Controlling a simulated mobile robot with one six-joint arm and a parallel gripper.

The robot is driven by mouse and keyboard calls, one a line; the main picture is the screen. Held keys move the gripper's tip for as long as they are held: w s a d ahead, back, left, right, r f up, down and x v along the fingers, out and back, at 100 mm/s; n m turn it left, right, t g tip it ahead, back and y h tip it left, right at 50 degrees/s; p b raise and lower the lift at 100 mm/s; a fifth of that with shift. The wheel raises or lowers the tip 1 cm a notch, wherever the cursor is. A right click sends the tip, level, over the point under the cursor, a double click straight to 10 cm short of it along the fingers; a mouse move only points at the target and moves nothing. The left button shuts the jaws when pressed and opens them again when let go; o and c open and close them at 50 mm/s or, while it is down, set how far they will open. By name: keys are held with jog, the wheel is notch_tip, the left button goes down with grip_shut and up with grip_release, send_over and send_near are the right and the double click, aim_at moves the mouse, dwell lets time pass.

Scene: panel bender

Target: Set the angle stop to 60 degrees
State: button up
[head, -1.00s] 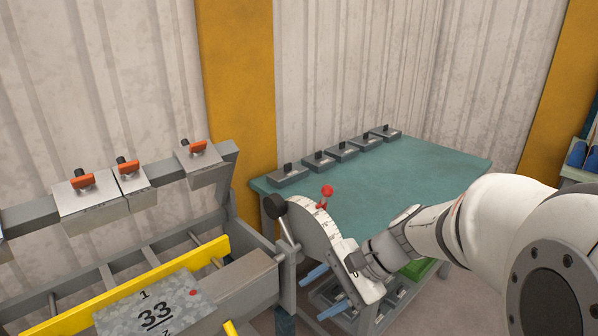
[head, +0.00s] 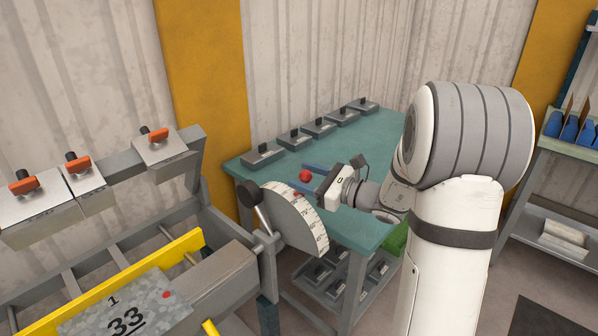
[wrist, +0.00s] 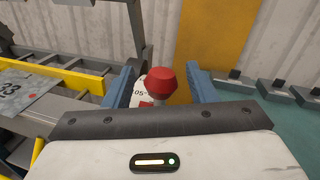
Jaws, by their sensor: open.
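A dark ball-ended lever (head: 247,194) is beside the plate. My gripper (head: 313,179) is right at the knob, coming from the right. In the wrist view the red knob (wrist: 160,82) sits between the two open blue fingers, with gaps on both sides. A bit of the scale with "05" (wrist: 140,94) shows behind it; the angle setting cannot be read.
A green table (head: 350,225) behind holds several grey blocks with black handles (head: 264,153). Clamping tools with orange handles (head: 155,137) hang on the beam at left. A yellow bar (head: 120,279) and a sheet marked 33 (head: 125,315) lie below.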

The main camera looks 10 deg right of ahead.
jog(key=shift+x, duration=1.1)
grip_shut()
